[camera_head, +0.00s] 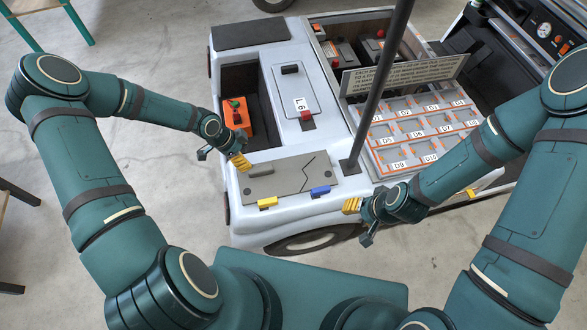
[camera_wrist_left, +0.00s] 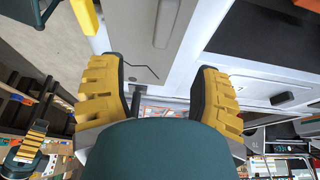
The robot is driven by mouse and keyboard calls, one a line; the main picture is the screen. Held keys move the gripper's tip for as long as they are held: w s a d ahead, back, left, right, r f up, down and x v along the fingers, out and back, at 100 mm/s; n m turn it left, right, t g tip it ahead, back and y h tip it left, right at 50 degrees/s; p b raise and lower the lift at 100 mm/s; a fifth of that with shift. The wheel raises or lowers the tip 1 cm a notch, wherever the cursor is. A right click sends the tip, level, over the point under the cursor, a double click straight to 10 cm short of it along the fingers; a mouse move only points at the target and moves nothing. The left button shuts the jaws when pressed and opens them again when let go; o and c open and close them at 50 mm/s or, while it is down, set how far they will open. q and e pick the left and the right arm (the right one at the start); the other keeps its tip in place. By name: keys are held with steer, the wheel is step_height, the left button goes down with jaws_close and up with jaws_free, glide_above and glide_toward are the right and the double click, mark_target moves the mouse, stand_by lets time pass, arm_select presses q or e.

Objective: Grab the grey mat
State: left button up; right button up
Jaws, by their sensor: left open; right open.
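A flat grey mat-like panel (camera_head: 308,172) with a dark zigzag line lies on the cart's near end. The panel also shows in the left wrist view (camera_wrist_left: 128,38). A darker grey rectangle (camera_head: 248,33) covers the cart's far left corner. My left gripper (camera_head: 224,157) is open and empty by the panel's far left corner; its yellow fingers (camera_wrist_left: 160,75) stand wide apart. My right gripper (camera_head: 361,221) is open and empty, right of the panel's near edge.
A dark post (camera_head: 377,90) rises just right of the panel. Behind it stand a sign (camera_head: 400,75) and a tray of labelled compartments (camera_head: 385,140). An orange box (camera_head: 236,118) sits in a recess beyond my left gripper. A hatch marked L6 (camera_head: 297,88) is nearby.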

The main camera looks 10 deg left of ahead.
mark_target(265, 168)
arm_select(q)
steer(key=b+x, duration=0.1)
steer(key=x, duration=0.7)
steer(key=shift+a, duration=0.15)
steer(key=shift+w+d+b+x, duration=0.1)
steer(key=shift+w+b+x, duration=0.1)
steer(key=shift+x, duration=0.75)
steer(key=shift+w+d+b+x, duration=0.1)
steer(key=shift+b+x, duration=0.1)
steer(key=shift+x, duration=0.8)
steer(key=shift+w+d+b+x, duration=0.1)
steer(key=shift+d+b+x, duration=0.1)
steer(key=shift+x, duration=0.75)
steer(key=shift+a+r, duration=0.1)
steer(key=shift+r, duration=0.15)
jaws_close()
